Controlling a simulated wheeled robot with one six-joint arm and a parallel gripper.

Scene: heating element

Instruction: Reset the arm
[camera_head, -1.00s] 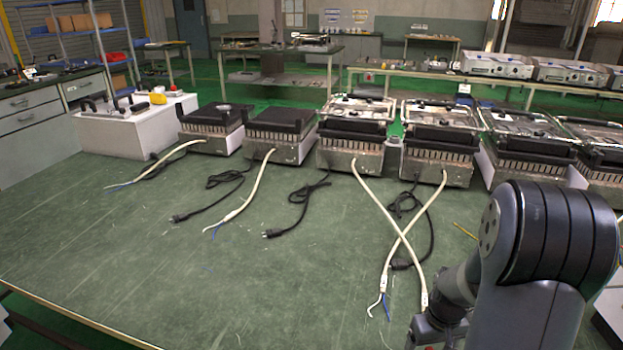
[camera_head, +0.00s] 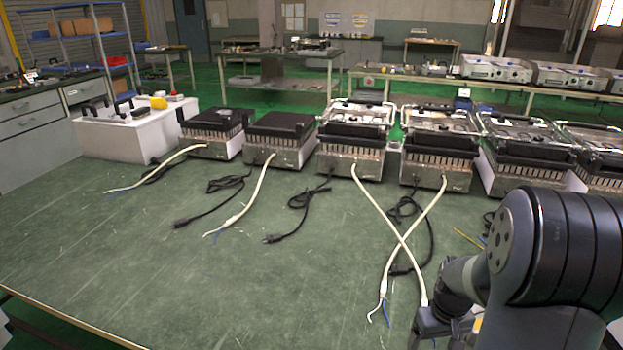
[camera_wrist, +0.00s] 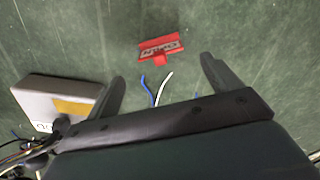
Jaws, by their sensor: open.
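My gripper (camera_wrist: 162,69) is open in the wrist view, with its two dark fingers apart and nothing between the tips. Blue and white wire ends (camera_wrist: 157,88) show between the fingers, lower in the picture; I cannot tell their height relative to the fingers. A red tag (camera_wrist: 160,46) with pale lettering lies on the green tabletop just beyond the fingertips. In the head view my dark grey arm fills the lower right, above the green workbench (camera_head: 130,260). The fingers cannot be made out there.
A row of heating units (camera_head: 352,140) stands along the bench's back. White cables (camera_head: 265,195) and black plug cords (camera_head: 208,208) lie in front; two white cables cross near my arm. A grey box (camera_wrist: 60,98) with a yellow label is left of the fingers. The bench's front left is clear.

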